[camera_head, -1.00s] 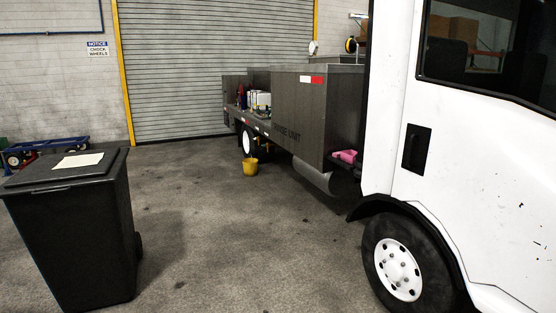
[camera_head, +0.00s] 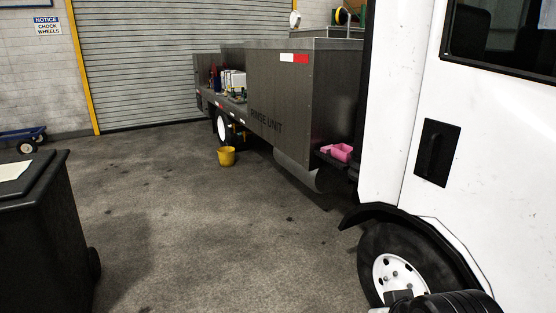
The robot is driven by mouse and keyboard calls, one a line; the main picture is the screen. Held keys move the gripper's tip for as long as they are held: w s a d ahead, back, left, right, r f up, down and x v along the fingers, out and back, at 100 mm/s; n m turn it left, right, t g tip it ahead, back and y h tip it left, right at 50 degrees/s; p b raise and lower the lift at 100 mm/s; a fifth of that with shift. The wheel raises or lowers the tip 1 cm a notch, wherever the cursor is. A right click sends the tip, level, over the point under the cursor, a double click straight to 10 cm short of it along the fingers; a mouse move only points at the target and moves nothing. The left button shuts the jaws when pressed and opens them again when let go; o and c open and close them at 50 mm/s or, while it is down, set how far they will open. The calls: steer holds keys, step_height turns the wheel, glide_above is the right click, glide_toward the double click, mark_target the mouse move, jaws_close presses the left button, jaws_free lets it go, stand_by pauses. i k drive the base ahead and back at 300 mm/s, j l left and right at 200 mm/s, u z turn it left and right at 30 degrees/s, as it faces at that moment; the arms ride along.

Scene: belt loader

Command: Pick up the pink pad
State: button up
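A pink object (camera_head: 342,152), which looks like the pink pad, lies on a dark ledge (camera_head: 333,163) between the grey truck body and the white cab. A smaller pink patch shows just to its left; I cannot tell whether it is part of the same thing. It is small and far off, and nothing touches it from my side. A dark part of my arm shows at the bottom right edge, in front of the cab's front wheel. No gripper fingers can be seen.
The white cab (camera_head: 400,120) and its wheel (camera_head: 395,275) fill the right side. A grey box marked RINSE UNIT (camera_head: 300,90) stands behind. A yellow bucket (camera_head: 227,157) is on the floor. A black bin (camera_head: 40,240) stands at the left. The floor between is clear.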

mark_target(325, 149)
steer(key=i+u, duration=0.1)
steer(key=i, duration=0.7)
steer(key=i+u, duration=0.1)
steer(key=i, duration=0.65)
steer(key=i+l+u, duration=0.15)
steer(key=i, duration=0.65)
steer(key=i+l+z, duration=0.1)
steer(key=i+z, duration=0.35)
steer(key=i+j+z, duration=0.1)
steer(key=i+z, duration=0.4)
steer(key=i+j+z, duration=0.25)
steer(key=i+z, duration=0.2)
steer(key=i+j+z, duration=0.45)
